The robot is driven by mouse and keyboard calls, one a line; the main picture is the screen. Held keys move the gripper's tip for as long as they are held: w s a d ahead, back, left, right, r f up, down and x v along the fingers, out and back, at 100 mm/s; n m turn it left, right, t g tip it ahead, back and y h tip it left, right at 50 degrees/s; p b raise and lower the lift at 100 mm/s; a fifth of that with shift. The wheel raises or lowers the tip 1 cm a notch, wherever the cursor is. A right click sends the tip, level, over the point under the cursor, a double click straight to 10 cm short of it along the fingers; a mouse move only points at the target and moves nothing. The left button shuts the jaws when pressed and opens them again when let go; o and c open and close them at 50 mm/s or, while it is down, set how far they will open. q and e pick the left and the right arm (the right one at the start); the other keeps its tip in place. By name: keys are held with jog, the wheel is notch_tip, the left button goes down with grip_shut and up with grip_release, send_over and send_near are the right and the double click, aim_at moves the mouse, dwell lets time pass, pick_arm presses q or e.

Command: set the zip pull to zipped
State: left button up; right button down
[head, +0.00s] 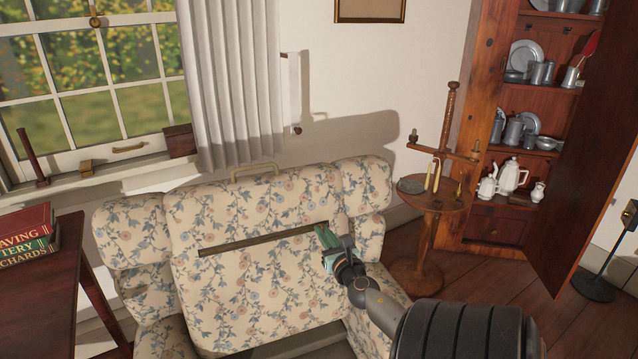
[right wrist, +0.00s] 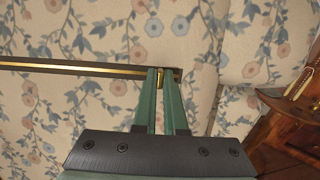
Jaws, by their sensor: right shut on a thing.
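The zip (head: 262,239) is a long dark strip with a brass line across the floral back of the armchair (head: 250,285). It also runs in from the left in the right wrist view (right wrist: 80,69). My right gripper (head: 323,232) is at the zip's right end, its green fingers shut on the zip pull. The fingertips (right wrist: 158,72) hide most of the pull. My left gripper is not in view.
A small round table (head: 437,200) with a candle stand is right of the armchair. An open cupboard (head: 500,225) with pewter and white pots stands behind it. A dark table (head: 40,290) with books is at the left. A window and curtain (head: 232,80) are behind.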

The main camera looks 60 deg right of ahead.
jog(key=shift+s+d, duration=0.15)
jog(key=c, duration=1.2)
grip_release()
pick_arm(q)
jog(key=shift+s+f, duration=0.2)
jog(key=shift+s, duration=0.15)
pick_arm(e)
jog(key=shift+o, duration=1.2)
pick_arm(q)
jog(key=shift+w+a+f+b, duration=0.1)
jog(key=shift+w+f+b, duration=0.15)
jog(key=shift+b, duration=0.45)
pick_arm(e)
jog(key=v, duration=1.2)
jog(key=shift+s, duration=0.25)
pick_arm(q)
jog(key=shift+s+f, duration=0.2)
